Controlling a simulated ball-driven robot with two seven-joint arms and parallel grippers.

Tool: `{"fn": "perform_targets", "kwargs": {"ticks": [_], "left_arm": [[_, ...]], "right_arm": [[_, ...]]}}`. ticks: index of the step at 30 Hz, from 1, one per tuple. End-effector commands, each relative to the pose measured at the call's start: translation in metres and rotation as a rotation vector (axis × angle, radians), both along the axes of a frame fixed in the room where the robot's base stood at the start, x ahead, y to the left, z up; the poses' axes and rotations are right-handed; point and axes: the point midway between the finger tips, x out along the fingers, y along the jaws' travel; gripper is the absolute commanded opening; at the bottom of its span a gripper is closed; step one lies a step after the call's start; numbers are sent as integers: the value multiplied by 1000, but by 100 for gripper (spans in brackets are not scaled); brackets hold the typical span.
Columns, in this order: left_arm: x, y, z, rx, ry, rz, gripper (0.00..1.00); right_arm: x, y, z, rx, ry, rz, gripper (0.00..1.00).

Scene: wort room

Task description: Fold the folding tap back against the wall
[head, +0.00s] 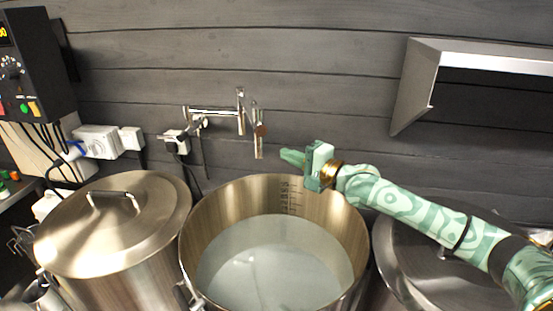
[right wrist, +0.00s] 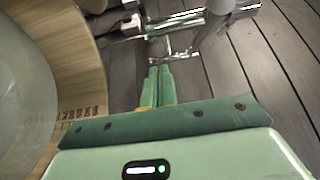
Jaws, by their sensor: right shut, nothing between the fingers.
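The folding tap (head: 213,111) is a chrome jointed pipe on the dark plank wall. Its arm runs right, and its upright end (head: 258,132) hangs down above the back of the open pot (head: 352,205). My right gripper (head: 284,154) is shut and empty, just right of and a little below the tap's hanging end. A small gap shows between them in the head view. In the right wrist view the shut fingers (right wrist: 159,72) point toward the tap's pipes (right wrist: 180,28); whether they touch cannot be told. My left gripper is not in view.
The open pot holds pale liquid. A lidded pot (head: 65,225) stands left, and another lid (head: 410,260) lies below my right arm. A metal shelf (head: 415,85) juts from the wall at upper right. A control box (head: 35,75) and cables are at left.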

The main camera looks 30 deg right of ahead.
Motion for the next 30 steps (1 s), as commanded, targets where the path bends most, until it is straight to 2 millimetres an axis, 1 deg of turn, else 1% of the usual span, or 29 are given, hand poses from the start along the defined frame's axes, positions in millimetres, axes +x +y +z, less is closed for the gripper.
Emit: {"fn": "perform_targets", "kwargs": {"ticks": [1, 3, 9, 19, 23, 26, 29, 30], "left_arm": [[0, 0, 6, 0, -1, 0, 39], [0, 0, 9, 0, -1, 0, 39], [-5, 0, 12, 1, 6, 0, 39], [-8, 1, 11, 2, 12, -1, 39], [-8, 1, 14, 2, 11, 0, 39], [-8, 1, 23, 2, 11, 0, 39], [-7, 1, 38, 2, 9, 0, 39], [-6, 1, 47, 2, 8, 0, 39]], "right_arm": [[2, 11, 2, 9, 2, 4, 0], [5, 19, 2, 8, 2, 2, 0], [10, 33, 0, 5, 2, 1, 0], [11, 34, -1, 2, 2, 1, 0], [11, 35, 0, 4, 2, -1, 0], [12, 39, 3, 5, -3, -8, 0], [14, 46, 9, 9, -10, -25, 0], [15, 49, 11, 12, -12, -35, 0]]}}
